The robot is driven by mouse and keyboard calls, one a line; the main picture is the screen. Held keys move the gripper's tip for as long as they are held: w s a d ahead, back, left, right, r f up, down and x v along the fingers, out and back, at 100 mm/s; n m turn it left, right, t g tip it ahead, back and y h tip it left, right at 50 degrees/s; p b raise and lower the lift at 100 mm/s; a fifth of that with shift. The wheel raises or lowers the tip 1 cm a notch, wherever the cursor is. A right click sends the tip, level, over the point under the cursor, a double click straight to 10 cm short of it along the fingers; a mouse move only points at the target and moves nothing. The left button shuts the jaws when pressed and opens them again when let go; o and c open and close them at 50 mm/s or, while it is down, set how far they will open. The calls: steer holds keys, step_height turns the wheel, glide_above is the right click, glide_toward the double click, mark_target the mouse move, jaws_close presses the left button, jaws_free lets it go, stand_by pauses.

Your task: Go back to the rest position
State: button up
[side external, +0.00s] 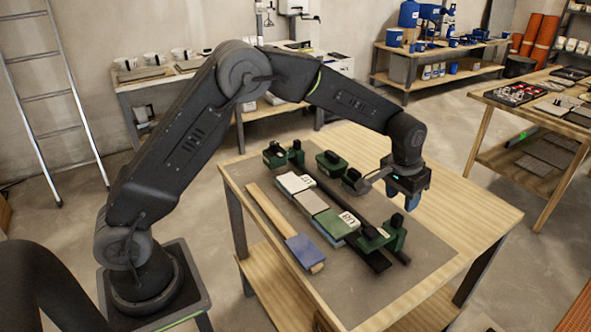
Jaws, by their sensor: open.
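My gripper (399,197) is at the end of my arm, above the right side of the work table (480,213). Its blue fingers point down and look empty and apart from the things on the table. Below and left of it, a row of pale and grey-green tiles (311,203) lies on the grey mat (419,262). Green clamp-like tools (331,163) stand at the far end of the row, and more green tools (371,238) stand at the near end. The exact gap between gripper and table cannot be told.
A wooden strip (268,215) with a blue block (305,250) lies along the mat's left side. Dark bars lie right of the tiles. The table's right part is bare. A ladder (45,95) leans on the wall; other benches (545,100) stand behind and right.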

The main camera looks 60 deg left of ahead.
steer(key=s+a+r+t, duration=0.1)
steer(key=s+a+r, duration=0.1)
steer(key=s+r, duration=0.6)
steer(key=s+a+r+t, duration=0.1)
steer(key=s+a+r, duration=0.2)
steer(key=s+r, duration=0.45)
steer(key=s+a+f+t, duration=0.1)
steer(key=s, duration=1.6)
steer(key=shift+s+a+f, duration=0.15)
steer(key=shift+s+a, duration=0.15)
steer(key=shift+s, duration=0.05)
